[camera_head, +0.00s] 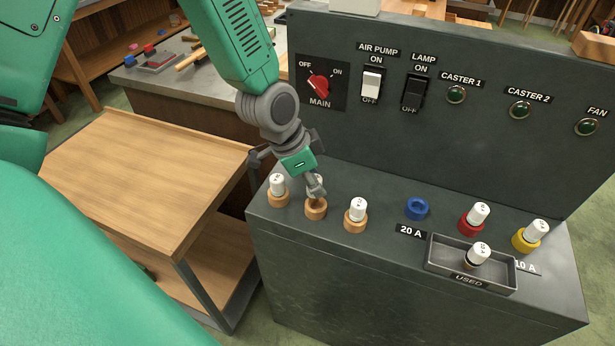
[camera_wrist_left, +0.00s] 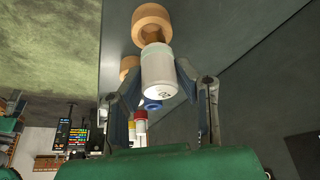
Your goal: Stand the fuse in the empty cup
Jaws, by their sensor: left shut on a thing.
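My left gripper (camera_head: 316,190) is shut on a white fuse (camera_wrist_left: 158,75), which is mostly hidden by the fingers in the head view. The fuse's marked top faces the left wrist camera. The gripper is right over the middle wooden cup (camera_head: 316,210), whose opening shows below the fingers. That cup is at the top of the left wrist view (camera_wrist_left: 153,20). I cannot tell whether the fuse's lower end is inside it. The blue cup (camera_head: 417,209) by the 20 A label is empty. My right gripper is out of view.
White fuses stand in the wooden cups on the left (camera_head: 278,196) and right (camera_head: 355,220), and in the red cup (camera_head: 471,223) and yellow cup (camera_head: 525,240). The USED tray (camera_head: 445,265) holds one fuse. The switch panel (camera_head: 440,140) rises behind.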

